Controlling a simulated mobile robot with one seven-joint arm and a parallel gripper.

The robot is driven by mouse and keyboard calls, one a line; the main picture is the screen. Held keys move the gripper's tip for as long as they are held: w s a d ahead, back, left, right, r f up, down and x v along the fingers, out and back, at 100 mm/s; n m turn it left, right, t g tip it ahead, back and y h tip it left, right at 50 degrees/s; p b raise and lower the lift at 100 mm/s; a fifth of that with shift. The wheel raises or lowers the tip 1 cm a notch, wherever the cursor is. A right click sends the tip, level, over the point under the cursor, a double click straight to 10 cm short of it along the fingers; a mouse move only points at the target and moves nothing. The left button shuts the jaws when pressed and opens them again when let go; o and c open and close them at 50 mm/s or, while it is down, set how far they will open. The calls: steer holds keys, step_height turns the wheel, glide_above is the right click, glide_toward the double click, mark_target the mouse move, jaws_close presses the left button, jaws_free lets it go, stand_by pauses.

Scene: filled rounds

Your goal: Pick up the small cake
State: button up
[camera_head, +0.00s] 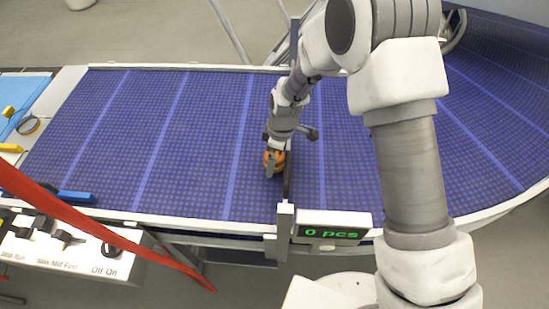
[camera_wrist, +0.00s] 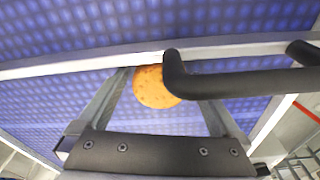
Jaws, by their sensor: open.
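A dark bar (camera_wrist: 240,82) crosses close in front of the wrist camera. A counter display (camera_head: 331,232) reading "0 pcs" stands at the belt's front edge. A control box (camera_head: 75,250) and red strap (camera_head: 110,232) are at lower left.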

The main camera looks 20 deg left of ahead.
steer(key=c, duration=0.8)
steer(key=shift+o, duration=0.2)
steer(key=shift+r, duration=0.1)
